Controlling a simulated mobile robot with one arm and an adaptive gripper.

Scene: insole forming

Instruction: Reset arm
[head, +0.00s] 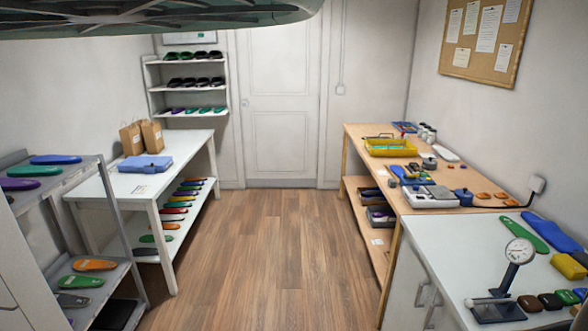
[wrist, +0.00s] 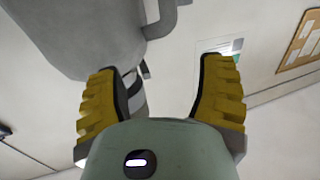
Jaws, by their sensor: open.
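My gripper (wrist: 160,85) shows in the wrist view with its two yellow ridged fingers spread apart. It is open and nothing sits between the fingers. Behind the fingers are a grey rounded body and pale room surfaces, with part of the cork board (wrist: 303,42) at the right edge. In the head view the gripper cannot be seen; a greenish-grey part crosses the top left corner and hides what is behind it.
A white table (head: 110,187) and a grey rack (head: 75,178) with insoles stand left. A wooden workbench (head: 448,207) with tools and a white cabinet top (head: 450,250) with a dial gauge (head: 519,251) stand right. The wooden floor (head: 270,250) between is clear up to the door (head: 284,120).

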